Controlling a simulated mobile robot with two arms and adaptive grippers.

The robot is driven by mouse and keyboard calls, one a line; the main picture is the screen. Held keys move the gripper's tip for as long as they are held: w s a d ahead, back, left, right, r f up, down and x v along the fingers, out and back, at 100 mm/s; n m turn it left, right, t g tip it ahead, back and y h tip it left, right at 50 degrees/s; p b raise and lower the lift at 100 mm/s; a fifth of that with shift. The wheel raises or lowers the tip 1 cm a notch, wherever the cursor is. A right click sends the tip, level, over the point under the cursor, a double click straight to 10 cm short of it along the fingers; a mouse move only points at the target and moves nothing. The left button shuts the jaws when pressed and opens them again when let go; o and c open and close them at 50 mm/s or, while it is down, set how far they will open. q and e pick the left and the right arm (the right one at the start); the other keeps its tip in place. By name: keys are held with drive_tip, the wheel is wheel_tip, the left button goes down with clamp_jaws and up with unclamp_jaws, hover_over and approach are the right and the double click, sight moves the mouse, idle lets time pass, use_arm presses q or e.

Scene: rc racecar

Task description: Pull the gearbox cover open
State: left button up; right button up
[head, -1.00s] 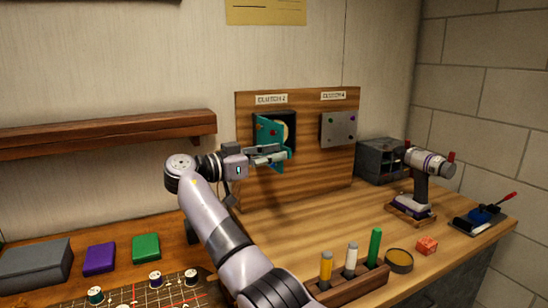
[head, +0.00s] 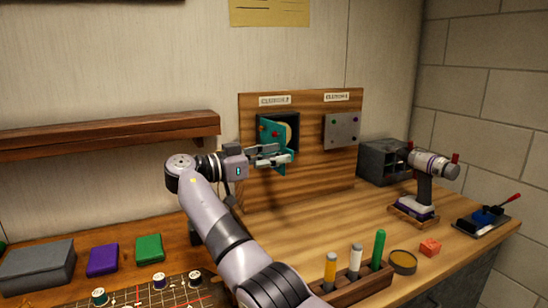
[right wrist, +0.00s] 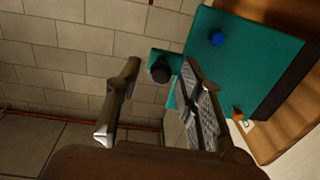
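The teal gearbox cover (head: 274,130) stands swung out from a dark square housing (head: 291,117) on the left of the upright wooden panel. A pale round part (head: 289,134) shows inside the housing. In the right wrist view the cover (right wrist: 240,65) fills the upper right, with a blue knob (right wrist: 216,38) and an orange one (right wrist: 237,113). A black knob (right wrist: 160,71) on a teal piece shows beyond the gap between the fingers. My right gripper (head: 282,154) is open at the cover's lower part; I cannot tell whether a finger touches it. My left gripper is not in view.
A closed grey cover (head: 341,131) sits on the panel (head: 310,180) to the right. A grey bin (head: 380,160), a drill (head: 424,180) and a wooden rack (head: 354,287) stand on the bench. A wooden shelf (head: 110,135) is at left. The bench before the panel is clear.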

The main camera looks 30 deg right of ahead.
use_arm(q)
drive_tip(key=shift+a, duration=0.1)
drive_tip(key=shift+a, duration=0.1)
use_arm(e)
drive_tip(key=a, duration=0.7)
drive_tip(key=shift+s+a, duration=0.15)
drive_tip(key=shift+a, duration=0.15)
drive_tip(key=shift+c, duration=0.2)
